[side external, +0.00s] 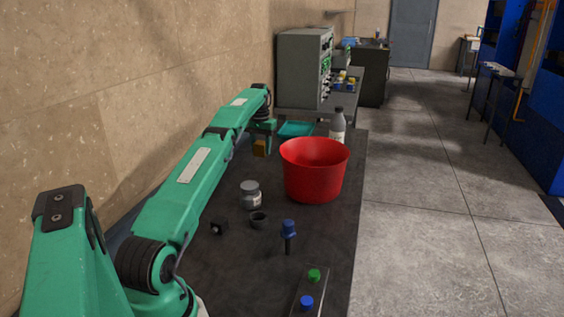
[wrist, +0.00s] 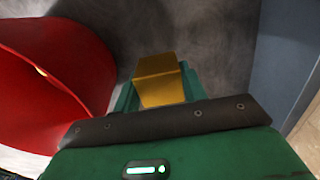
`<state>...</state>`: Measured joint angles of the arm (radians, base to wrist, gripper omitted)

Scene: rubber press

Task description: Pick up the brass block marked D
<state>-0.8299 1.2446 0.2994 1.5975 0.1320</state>
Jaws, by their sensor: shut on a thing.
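A brass block (wrist: 160,83) sits between the jaws of my gripper (wrist: 158,92) in the wrist view. The gripper is shut on it. The block also shows in the side view (side external: 260,148), below the end of my arm and left of the red bucket. It appears held above the bench top. No letter can be read on its visible faces. Part of the block is hidden by the gripper.
A red bucket (side external: 314,172) stands close to the right of my gripper. A white bottle (side external: 337,128) and teal tray (side external: 296,129) are behind. A grey jar (side external: 250,194), a dark cup (side external: 259,220) and a blue-topped object (side external: 288,230) stand nearer on the bench (side external: 235,265).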

